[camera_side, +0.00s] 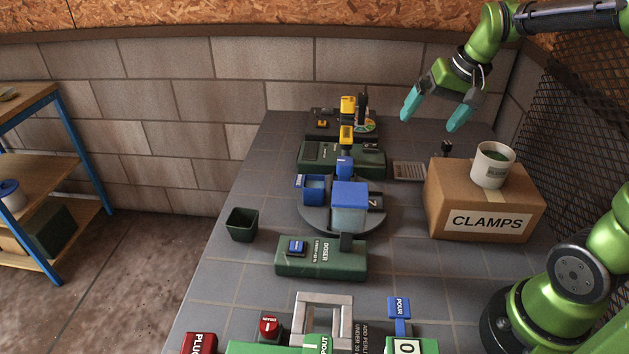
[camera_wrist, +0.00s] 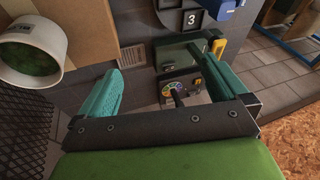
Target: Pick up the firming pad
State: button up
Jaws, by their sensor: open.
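My gripper (camera_side: 435,111) is open and empty, high above the back right of the bench, with its teal fingers spread wide. I cannot tell for certain which thing is the firming pad. A small black knobbed piece (camera_side: 446,147) shows just behind the cardboard box, its lower part hidden. A dark upright piece (camera_side: 362,107) stands at the back station beside a coloured dial (camera_side: 368,125). In the wrist view the dial (camera_wrist: 174,88) and a dark rod (camera_wrist: 180,97) show between the fingers, well beyond them.
The cardboard CLAMPS box (camera_side: 487,205) carries a white cup (camera_side: 492,165) with green contents. A turntable (camera_side: 318,214) holds blue-trimmed bins (camera_side: 350,205). A green doser (camera_side: 322,258) and a dark green pot (camera_side: 242,224) stand nearer. A mesh screen (camera_side: 570,120) borders the right.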

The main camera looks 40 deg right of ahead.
jog(key=s+a+n+t+y, duration=0.1)
jog(key=s+a+n+t, duration=0.1)
jog(key=s+a, duration=0.7)
jog(key=shift+a+f+n, duration=0.25)
jog(key=shift+a+n, duration=0.05)
jog(key=shift+a, duration=0.45)
jog(key=shift+s+a+r+n+t+y, duration=0.35)
jog(key=shift+s+a+r, duration=0.2)
jog(key=shift+s+a, duration=0.2)
jog(key=shift+c, duration=0.8)
jog(key=shift+a+r, duration=0.15)
jog(key=shift+c, duration=1.1)
jog(key=c, duration=0.4)
